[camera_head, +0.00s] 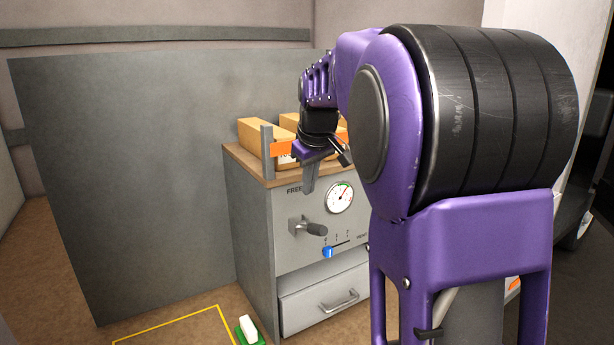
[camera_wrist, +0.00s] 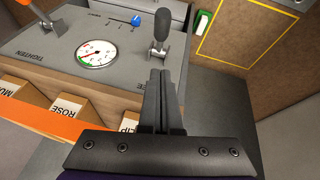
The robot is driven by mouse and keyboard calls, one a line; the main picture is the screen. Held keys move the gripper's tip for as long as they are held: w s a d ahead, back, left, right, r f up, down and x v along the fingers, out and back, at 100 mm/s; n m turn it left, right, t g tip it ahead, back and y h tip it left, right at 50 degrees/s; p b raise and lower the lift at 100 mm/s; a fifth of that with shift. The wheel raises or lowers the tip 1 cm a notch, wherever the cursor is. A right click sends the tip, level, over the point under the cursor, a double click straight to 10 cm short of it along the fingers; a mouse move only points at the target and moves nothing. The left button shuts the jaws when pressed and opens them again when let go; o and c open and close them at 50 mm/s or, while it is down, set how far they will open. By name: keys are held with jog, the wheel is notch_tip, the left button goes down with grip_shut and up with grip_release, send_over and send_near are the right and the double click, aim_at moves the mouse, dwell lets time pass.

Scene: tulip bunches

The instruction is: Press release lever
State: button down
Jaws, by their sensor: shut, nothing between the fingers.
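The release lever (camera_head: 309,228) is a dark handle on a metal mount, sticking out of the front panel of the grey cabinet (camera_head: 255,235). In the wrist view its handle (camera_wrist: 163,27) stands beyond my fingertips. My gripper (camera_head: 308,190) points down in front of the panel's upper part, above the lever. In the wrist view my gripper (camera_wrist: 162,74) is shut, its fingers together and empty, pointing at the lever's base. The fingertips look apart from the lever, though the exact gap is hard to judge.
A round gauge (camera_head: 340,197) and a blue slider knob (camera_head: 328,252) sit on the panel. Labelled cardboard boxes (camera_wrist: 66,110) stand behind an orange bar on top. A drawer (camera_head: 325,298) is below. A green-and-white object (camera_head: 249,330) lies near a yellow floor outline. A grey partition (camera_head: 150,170) stands behind.

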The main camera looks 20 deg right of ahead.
aim_at(314, 225)
jog(key=f, duration=0.2)
jog(key=d+f, duration=0.1)
jog(key=f, duration=0.4)
jog(key=shift+w+d+f, duration=0.15)
jog(key=shift+w+f, duration=0.15)
jog(key=shift+f+b, duration=0.2)
jog(key=shift+b, duration=0.35)
